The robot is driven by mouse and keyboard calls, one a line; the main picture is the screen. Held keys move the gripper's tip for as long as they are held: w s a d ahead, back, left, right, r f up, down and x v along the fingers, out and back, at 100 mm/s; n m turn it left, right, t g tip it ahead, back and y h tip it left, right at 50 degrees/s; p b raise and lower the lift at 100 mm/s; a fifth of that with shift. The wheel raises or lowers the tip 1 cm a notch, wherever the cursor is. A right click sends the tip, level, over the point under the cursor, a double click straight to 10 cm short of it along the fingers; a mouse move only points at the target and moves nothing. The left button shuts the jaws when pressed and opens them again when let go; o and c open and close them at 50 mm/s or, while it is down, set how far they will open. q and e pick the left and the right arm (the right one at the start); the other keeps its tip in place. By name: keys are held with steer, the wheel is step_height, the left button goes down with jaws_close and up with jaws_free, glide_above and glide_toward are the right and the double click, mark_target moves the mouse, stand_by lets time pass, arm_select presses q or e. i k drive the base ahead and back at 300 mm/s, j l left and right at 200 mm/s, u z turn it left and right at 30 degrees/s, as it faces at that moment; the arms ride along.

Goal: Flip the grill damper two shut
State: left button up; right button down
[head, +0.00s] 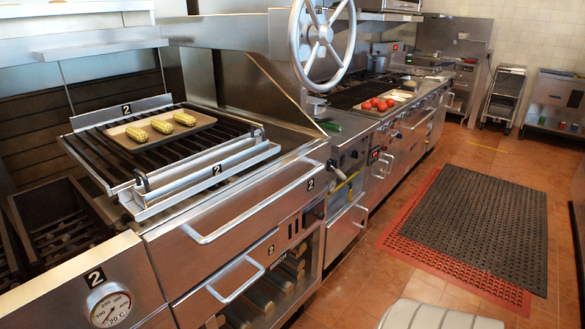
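The char grill with its dark bars (85,150) stands at the left in the head view. Number 2 labels mark several of its parts: a raised metal plate (97,116) along the back of the grate, a sloped metal strip (238,163) along its front, the front panel with a long bar handle (252,212), a lower drawer or door with a handle (238,280), and the panel by a dial thermometer (108,306). I cannot tell which of these parts is the damper, or whether it is open or shut. Neither of my grippers is in view.
A tray (147,142) with corn cobs lies on the grate. A large spoked wheel (322,40) hangs above, right of the grate. A range (430,108) with a tray of tomatoes stands beyond. A black mat (470,225) over a red mat lies on the open floor at right.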

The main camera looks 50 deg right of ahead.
mark_target(316, 212)
steer(key=z, duration=1.9)
